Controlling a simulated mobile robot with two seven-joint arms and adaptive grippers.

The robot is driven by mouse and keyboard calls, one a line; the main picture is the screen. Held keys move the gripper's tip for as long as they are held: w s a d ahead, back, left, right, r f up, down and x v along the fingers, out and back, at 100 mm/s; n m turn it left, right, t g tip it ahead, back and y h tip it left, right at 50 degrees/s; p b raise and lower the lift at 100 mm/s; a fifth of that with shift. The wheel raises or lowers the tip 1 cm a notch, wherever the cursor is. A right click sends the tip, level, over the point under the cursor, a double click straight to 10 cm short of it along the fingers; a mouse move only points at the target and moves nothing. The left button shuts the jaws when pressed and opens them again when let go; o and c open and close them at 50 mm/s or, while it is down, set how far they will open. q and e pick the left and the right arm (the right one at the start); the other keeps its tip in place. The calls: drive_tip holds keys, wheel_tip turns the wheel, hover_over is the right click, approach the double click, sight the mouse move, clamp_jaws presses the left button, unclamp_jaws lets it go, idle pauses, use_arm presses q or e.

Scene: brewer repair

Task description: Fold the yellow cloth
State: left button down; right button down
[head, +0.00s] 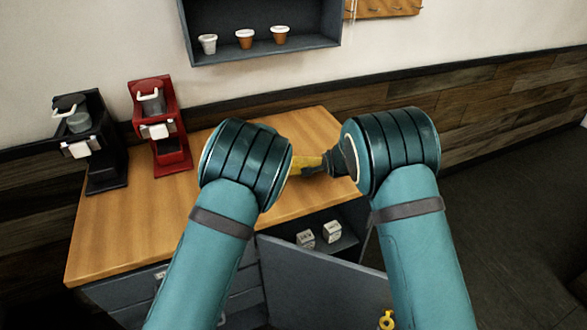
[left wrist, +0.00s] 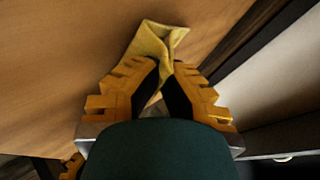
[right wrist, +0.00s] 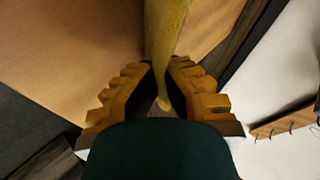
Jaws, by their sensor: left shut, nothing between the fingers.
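The yellow cloth (left wrist: 152,42) lies narrow and creased over the wooden counter just past my left fingertips in the left wrist view. My left gripper (left wrist: 168,72) is shut with nothing between its fingers. In the right wrist view the cloth (right wrist: 165,32) is a long strip from the top edge down between the fingers of my right gripper (right wrist: 163,72), its end showing between them. The right fingers are shut on it. In the head view my wrists mostly hide the cloth. A small yellow patch shows between them, and I cannot tell whether it is cloth or finger.
A black brewer (head: 88,140) and a red brewer (head: 160,130) stand at the back left of the counter (head: 125,225). A shelf (head: 265,48) with three cups hangs above. A cabinet door (head: 315,285) is open below the front edge. The counter's left front is clear.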

use_arm(q)
drive_tip(key=shift+s+d, duration=0.1)
use_arm(e)
drive_tip(key=shift+s+f, duration=0.1)
drive_tip(key=shift+f, duration=0.05)
use_arm(q)
drive_tip(key=shift+s+f+t, duration=0.25)
drive_tip(key=shift+f+t, duration=0.1)
drive_tip(key=shift+t, duration=0.05)
use_arm(e)
drive_tip(key=shift+s+d+f+t, duration=0.1)
drive_tip(key=shift+s+f+t, duration=0.15)
drive_tip(key=shift+t, duration=0.15)
use_arm(q)
drive_tip(key=shift+s+n+b, duration=0.1)
drive_tip(key=shift+n+b, duration=0.2)
use_arm(e)
drive_tip(key=shift+s+n, duration=0.15)
drive_tip(key=shift+n, duration=0.15)
use_arm(q)
drive_tip(key=shift+r, duration=0.1)
use_arm(e)
drive_tip(key=shift+t, duration=0.3)
use_arm(q)
drive_tip(key=c, duration=0.9)
unclamp_jaws()
use_arm(e)
drive_tip(key=c, duration=0.9)
unclamp_jaws()
